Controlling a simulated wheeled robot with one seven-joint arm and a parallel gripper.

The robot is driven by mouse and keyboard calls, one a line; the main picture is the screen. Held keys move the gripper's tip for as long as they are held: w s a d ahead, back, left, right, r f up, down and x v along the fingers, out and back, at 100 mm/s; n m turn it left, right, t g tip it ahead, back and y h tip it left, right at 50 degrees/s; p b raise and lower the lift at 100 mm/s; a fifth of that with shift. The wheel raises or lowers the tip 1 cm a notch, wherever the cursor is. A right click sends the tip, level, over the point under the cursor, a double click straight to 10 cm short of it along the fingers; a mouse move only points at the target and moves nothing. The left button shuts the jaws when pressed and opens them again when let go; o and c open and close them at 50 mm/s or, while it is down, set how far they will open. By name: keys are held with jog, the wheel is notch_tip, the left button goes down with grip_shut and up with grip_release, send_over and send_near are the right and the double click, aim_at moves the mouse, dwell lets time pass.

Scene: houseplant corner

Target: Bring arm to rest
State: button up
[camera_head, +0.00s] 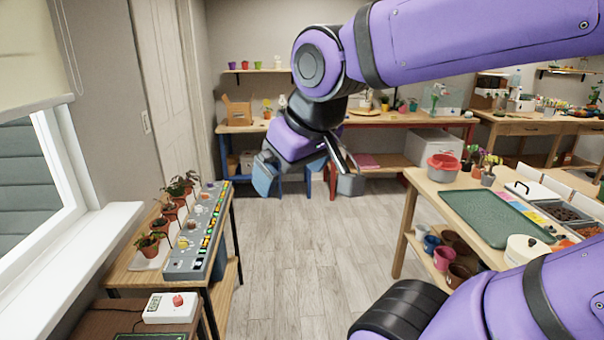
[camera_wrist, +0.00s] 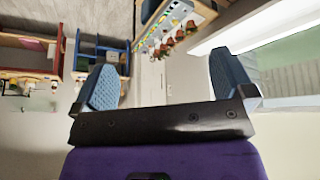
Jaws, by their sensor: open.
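My purple arm reaches across the top right of the head view, with its end hanging over the open floor between the two tables. My gripper (camera_head: 308,183) is open, its blue fingers apart with nothing seen between them. In the wrist view my gripper (camera_wrist: 167,82) also shows two widely spread blue padded fingers and an empty gap. The wrist picture is turned, with the room upside down.
A low plant table (camera_head: 135,266) with potted plants and a grey control panel (camera_head: 203,225) stands at left. A wooden table (camera_head: 409,206) with a green mat (camera_head: 495,217) stands at right. Shelves line the back wall. Bare floor (camera_head: 290,260) lies between.

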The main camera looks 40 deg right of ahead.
jog(key=shift+s+a+r, duration=0.1)
jog(key=shift+s+a, duration=0.1)
jog(key=shift+s, duration=0.6)
jog(key=shift+s+a+r, duration=0.1)
jog(key=shift+s+a, duration=0.05)
jog(key=shift+s, duration=0.6)
